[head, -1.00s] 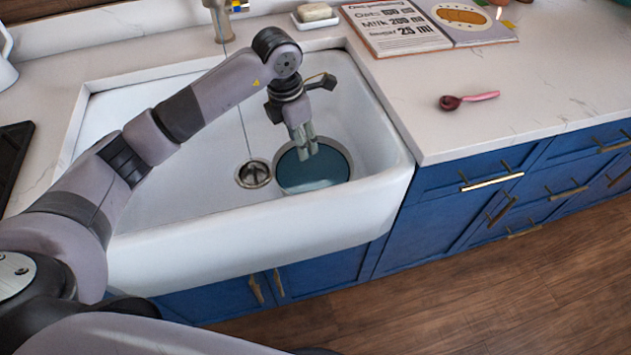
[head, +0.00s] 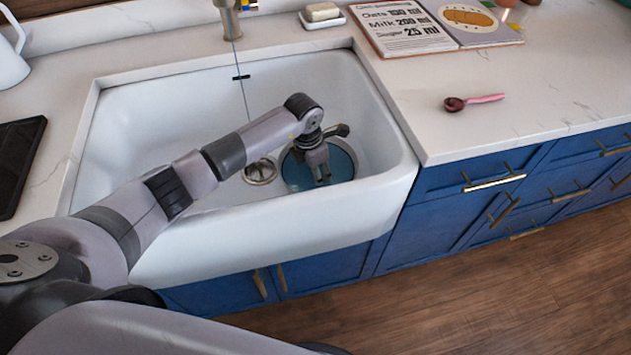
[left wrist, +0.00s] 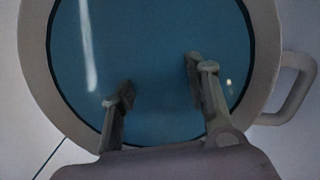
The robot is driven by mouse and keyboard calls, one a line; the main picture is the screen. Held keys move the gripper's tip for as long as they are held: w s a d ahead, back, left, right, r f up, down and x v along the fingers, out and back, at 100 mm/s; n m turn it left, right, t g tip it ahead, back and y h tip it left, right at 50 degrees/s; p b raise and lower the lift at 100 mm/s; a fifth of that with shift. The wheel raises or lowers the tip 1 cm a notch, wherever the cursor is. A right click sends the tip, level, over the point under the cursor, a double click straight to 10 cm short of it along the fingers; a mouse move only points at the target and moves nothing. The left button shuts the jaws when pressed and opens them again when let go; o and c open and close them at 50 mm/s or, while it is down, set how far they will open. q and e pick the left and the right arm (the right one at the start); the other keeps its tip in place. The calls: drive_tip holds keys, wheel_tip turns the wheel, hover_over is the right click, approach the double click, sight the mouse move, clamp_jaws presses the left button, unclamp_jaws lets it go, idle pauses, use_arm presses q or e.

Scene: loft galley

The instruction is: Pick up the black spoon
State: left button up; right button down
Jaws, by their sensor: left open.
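I see no clearly black spoon. The only spoon-like thing is a small scoop (head: 456,104) with a dark red bowl and a pink handle, lying on the counter right of the sink. My left gripper (head: 322,182) is low in the white sink (head: 245,225), over a round pot (head: 295,180) with a blue inside. In the left wrist view my open left gripper (left wrist: 160,80) shows nothing between its fingers. The pot's pale rim (left wrist: 268,40) and side handle are visible there. The fingers hide part of the pot's inside. My right gripper is out of view.
The faucet (head: 229,18) and a soap dish (head: 322,20) stand behind the sink. An open recipe book (head: 400,40) lies at the back right. A black board (head: 18,160) lies left of the sink. The counter around the scoop is clear.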

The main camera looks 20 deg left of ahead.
use_arm(q)
drive_tip(key=shift+w+d+f, duration=0.1)
drive_tip(key=shift+f, duration=0.6)
drive_tip(key=shift+w+d+f, duration=0.1)
drive_tip(key=shift+f, duration=0.55)
drive_tip(key=shift+c, duration=0.3)
clamp_jaws()
